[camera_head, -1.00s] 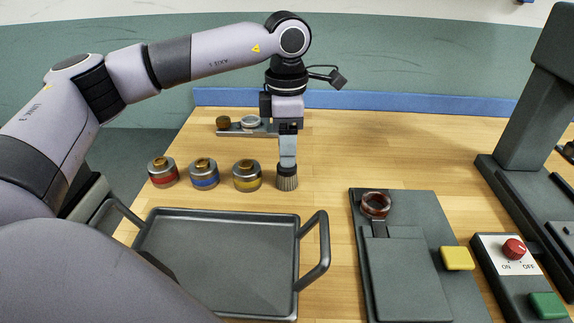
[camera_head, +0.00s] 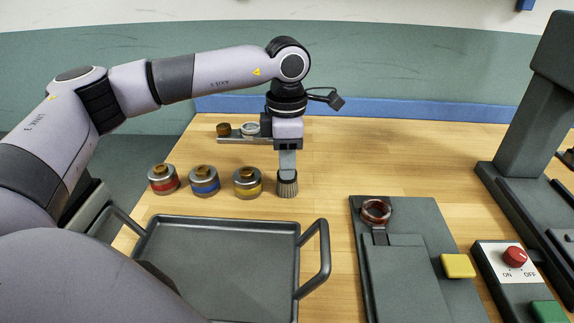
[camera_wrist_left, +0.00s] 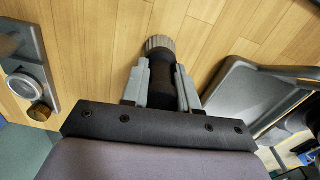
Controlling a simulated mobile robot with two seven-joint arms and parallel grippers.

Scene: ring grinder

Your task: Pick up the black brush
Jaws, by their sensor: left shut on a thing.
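The black brush (camera_head: 288,188) stands upright on the wooden table with its pale bristles down, to the right of the yellow-banded pot. My left gripper (camera_head: 287,165) comes down on it from above and hides its upper part. In the left wrist view the two grey fingers are shut on the brush's dark handle (camera_wrist_left: 161,78), one on each side, with the round bristle end (camera_wrist_left: 160,45) sticking out beyond them. The bristles appear to rest on the table. My right gripper is in neither view.
Red (camera_head: 162,180), blue (camera_head: 204,181) and yellow (camera_head: 247,182) banded pots stand left of the brush. A grey tray (camera_head: 225,219) with handles lies in front. A dark fixture holding a ring (camera_head: 376,211) is at right, near a control box (camera_head: 512,262).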

